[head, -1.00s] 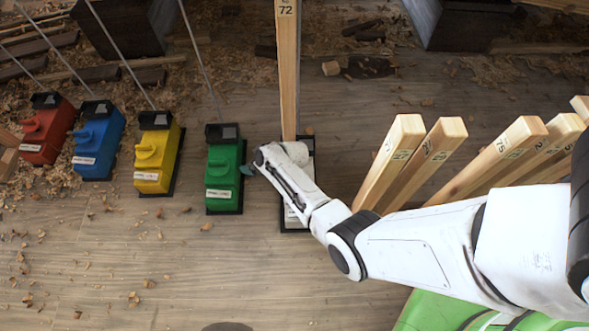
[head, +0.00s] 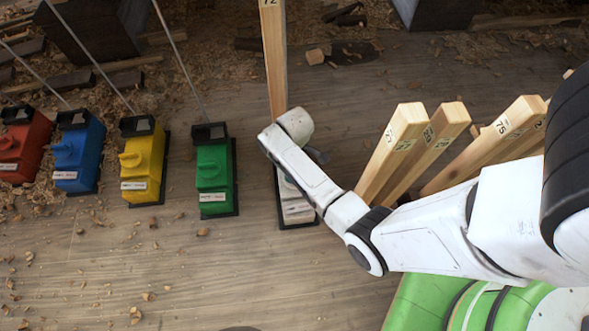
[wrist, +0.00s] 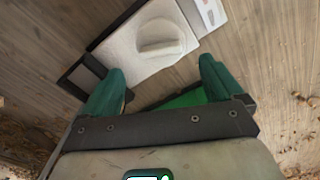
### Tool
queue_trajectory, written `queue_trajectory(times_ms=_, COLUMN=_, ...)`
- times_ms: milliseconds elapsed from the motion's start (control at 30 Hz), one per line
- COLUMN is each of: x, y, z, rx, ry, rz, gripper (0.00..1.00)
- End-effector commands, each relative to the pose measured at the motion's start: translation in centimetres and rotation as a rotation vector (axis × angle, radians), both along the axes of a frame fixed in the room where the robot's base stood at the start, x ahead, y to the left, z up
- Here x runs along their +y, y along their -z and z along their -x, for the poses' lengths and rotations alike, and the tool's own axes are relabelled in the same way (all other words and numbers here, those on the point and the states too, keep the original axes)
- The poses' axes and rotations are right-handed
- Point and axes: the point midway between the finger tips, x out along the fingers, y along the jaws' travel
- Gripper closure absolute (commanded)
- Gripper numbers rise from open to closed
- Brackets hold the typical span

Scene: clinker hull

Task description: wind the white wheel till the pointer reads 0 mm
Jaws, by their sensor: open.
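The white unit (head: 297,207) stands on a dark base at the right end of the row in the head view, mostly hidden by my arm. In the wrist view the white unit (wrist: 128,57) shows its top face with a raised, ridged white wheel (wrist: 161,38). A label (wrist: 210,13) lies past the wheel, too small to read. My gripper (wrist: 160,78) has two green fingers spread apart and empty; the wheel appears beyond the fingertips, between them. In the head view only a bit of the gripper (head: 317,155) shows beside my wrist. I cannot make out a pointer reading.
Green (head: 214,170), yellow (head: 143,165), blue (head: 79,155) and red (head: 24,147) units stand to the left. A wooden post (head: 274,65) rises behind the white unit. Several numbered wooden posts (head: 393,152) lean on the right. The front floor is mostly clear, with shavings.

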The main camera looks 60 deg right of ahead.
Motion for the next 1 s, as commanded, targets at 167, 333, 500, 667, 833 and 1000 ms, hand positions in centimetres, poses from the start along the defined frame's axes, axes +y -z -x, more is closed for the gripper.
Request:
queue_trajectory(times_ms=167, x=0.1, y=3.8, z=-0.1, rx=-0.001, ry=-0.001, rz=-0.001, gripper=0.06)
queue_trajectory(times_ms=333, x=0.0, y=5.5, z=0.0, rx=-0.002, ry=0.0, rz=-0.001, gripper=0.06)
queue_trajectory(times_ms=500, x=0.0, y=6.1, z=-0.1, rx=-0.002, ry=-0.001, rz=0.0, gripper=0.06)
queue_trajectory(times_ms=667, x=0.0, y=6.1, z=0.0, rx=-0.002, ry=-0.001, rz=0.0, gripper=0.06)
queue_trajectory(times_ms=833, x=0.0, y=6.1, z=-0.1, rx=-0.002, ry=-0.001, rz=0.0, gripper=0.13)
queue_trajectory(times_ms=1000, x=0.0, y=6.1, z=-0.1, rx=-0.002, ry=-0.001, rz=0.0, gripper=0.29)
